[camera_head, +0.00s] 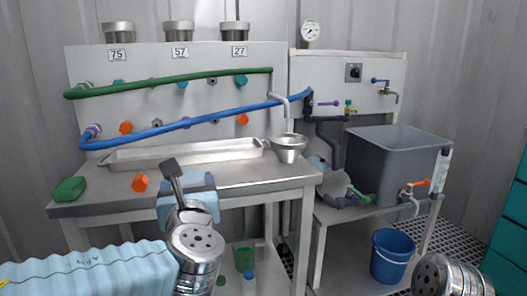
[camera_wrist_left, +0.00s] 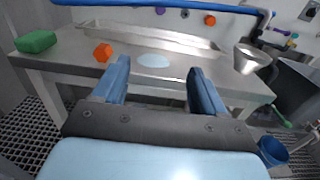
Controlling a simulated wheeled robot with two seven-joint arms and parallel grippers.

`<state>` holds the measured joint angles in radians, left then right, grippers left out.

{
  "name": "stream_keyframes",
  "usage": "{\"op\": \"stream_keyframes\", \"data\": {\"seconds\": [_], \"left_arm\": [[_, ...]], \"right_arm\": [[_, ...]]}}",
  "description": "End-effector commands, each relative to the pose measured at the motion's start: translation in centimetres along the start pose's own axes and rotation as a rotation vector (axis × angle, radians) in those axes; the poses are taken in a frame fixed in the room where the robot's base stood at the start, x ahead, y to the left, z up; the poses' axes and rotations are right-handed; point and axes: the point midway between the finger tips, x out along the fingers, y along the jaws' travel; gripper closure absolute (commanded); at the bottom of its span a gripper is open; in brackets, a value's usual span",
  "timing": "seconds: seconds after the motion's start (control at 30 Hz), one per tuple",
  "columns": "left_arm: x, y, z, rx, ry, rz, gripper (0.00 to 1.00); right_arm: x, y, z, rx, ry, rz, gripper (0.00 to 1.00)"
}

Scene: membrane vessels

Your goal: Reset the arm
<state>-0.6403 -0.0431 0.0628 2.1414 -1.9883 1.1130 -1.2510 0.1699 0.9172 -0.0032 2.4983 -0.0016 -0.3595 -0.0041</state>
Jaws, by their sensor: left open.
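My left gripper (camera_head: 187,187) is in front of the steel bench, near its front edge. In the left wrist view its two blue fingers (camera_wrist_left: 157,88) stand wide apart with nothing between them. A pale blue round patch (camera_wrist_left: 154,60) lies on the bench top beyond the fingers. My right arm shows only as a metal joint at the bottom right of the head view; its gripper is out of the picture.
An orange hexagonal piece (camera_head: 140,182) and a green block (camera_head: 69,189) lie on the bench. A tray (camera_head: 185,154) and a steel funnel (camera_head: 288,147) stand behind. A grey tank (camera_head: 385,165) and a blue bucket (camera_head: 392,256) are at right.

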Motion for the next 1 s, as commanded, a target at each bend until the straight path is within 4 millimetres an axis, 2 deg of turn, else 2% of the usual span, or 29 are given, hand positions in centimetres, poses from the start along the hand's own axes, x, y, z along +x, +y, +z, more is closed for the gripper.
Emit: {"op": "stream_keyframes", "data": {"seconds": [0.03,0.27,0.43,0.57,0.77,0.83,0.87,0.93,1.0], "left_arm": [[0.0,0.0,0.0,0.000,0.000,0.000,0.29],[0.9,-0.7,-3.7,-0.036,0.115,-0.010,0.29],[1.5,-1.1,-7.4,-0.079,0.229,-0.010,0.29],[1.8,-1.5,-11.7,-0.139,0.363,0.000,0.29],[1.1,-1.8,-20.8,-0.301,0.652,0.065,0.29],[0.0,-1.8,-25.3,-0.402,0.801,0.127,0.29],[-0.7,-1.7,-27.4,-0.457,0.872,0.166,0.29],[-3.0,-1.6,-32.8,-0.626,1.058,0.299,0.29],[-6.3,-1.4,-38.2,-0.853,1.242,0.505,0.29]], "right_arm": [[0.0,0.0,0.0,0.000,0.000,0.000,0.33],[-0.2,-0.1,0.0,-0.001,0.000,-0.001,0.33],[-0.4,-0.2,0.0,-0.001,-0.001,-0.001,0.33],[-0.6,-0.3,0.1,-0.002,-0.002,-0.002,0.33],[-1.1,-0.6,0.1,-0.003,-0.004,-0.003,0.33],[-1.4,-0.8,0.1,-0.004,-0.005,-0.004,0.33],[-1.5,-0.9,0.2,-0.005,-0.005,-0.004,0.33],[-1.9,-1.1,0.2,-0.006,-0.006,-0.006,0.33],[-2.4,-1.4,0.3,-0.007,-0.008,-0.007,0.33]]}}
